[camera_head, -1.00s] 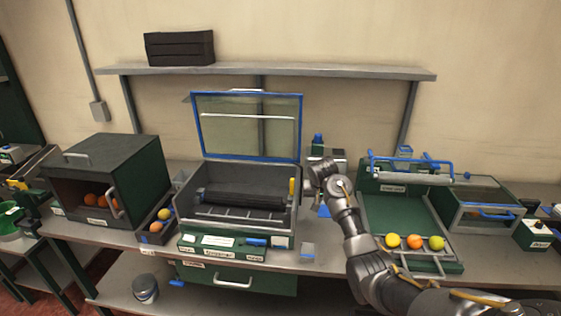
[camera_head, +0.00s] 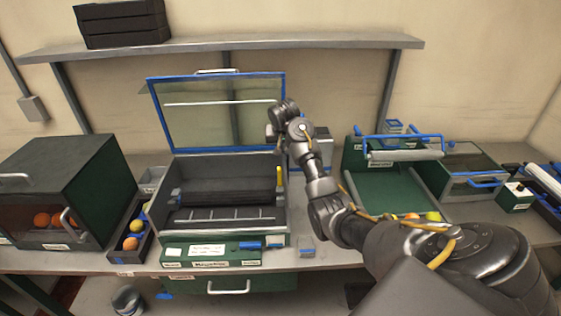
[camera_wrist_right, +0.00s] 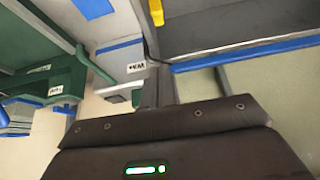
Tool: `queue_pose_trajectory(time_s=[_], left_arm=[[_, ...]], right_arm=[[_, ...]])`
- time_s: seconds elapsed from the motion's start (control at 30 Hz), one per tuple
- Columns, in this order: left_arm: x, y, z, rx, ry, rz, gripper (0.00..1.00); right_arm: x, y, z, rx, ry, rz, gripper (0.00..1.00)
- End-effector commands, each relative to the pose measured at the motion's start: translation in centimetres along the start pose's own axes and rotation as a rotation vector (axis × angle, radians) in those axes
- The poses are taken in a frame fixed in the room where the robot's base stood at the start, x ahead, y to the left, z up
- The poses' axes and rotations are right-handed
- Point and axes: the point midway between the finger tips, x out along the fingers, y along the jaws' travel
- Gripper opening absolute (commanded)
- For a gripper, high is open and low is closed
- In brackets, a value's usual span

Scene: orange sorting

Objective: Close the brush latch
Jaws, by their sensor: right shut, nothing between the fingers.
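The brush machine is a grey, green-fronted box (camera_head: 188,254) with a dark brush roller (camera_head: 225,191) inside. Its clear, blue-framed lid (camera_head: 160,120) stands open; part of the blue frame also shows in the wrist view (camera_wrist_right: 250,48). A yellow lever (camera_head: 279,178), which looks like the latch, stands upright at the box's right wall; its yellow end shows at the top of the wrist view (camera_wrist_right: 156,12). My right gripper (camera_head: 276,124) is shut and empty, above the lever and overlapping the lid's right edge. In the wrist view its fingers (camera_wrist_right: 158,87) point toward the box. Contact is unclear.
A dark bin of oranges (camera_head: 110,185) and a small fruit tray (camera_head: 137,222) stand left. A green tray station (camera_head: 385,185) with fruit is on the right, partly behind my right arm. A shelf (camera_head: 330,43) runs above. The bench front edge is close.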

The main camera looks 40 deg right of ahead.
Motion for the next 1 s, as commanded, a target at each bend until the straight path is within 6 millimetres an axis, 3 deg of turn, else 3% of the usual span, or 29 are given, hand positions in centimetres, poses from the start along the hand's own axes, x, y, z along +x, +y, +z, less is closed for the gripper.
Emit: queue_pose_trajectory(time_s=[0.17, 0.43, 0.53, 0.67, 0.8, 1.0], left_arm=[[-1.0, 0.1, 1.8, 0.001, -0.026, 0.002, 0.44], [-1.9, -0.8, -2.9, 0.002, 0.039, -0.009, 0.44], [-1.9, -0.8, -3.0, 0.002, 0.04, -0.009, 0.44], [-2.1, -0.5, -1.4, 0.002, 0.019, -0.006, 0.44], [-4.1, -0.3, -0.2, 0.002, -0.002, -0.003, 0.44], [-5.6, -0.4, -0.9, 0.002, 0.006, -0.004, 0.44]], right_arm=[[2.3, -0.2, -0.3, -0.002, -0.008, 0.005, 0.0], [7.4, 0.0, -0.2, 0.0, -0.009, 0.007, 0.0], [8.8, -0.1, -0.2, 0.0, -0.007, 0.005, 0.0], [10.2, 0.0, -0.1, 0.0, -0.008, 0.006, 0.0], [8.9, -0.1, 0.8, -0.002, -0.005, 0.004, 0.0], [7.9, -0.1, 2.2, -0.002, -0.006, 0.004, 0.0]])
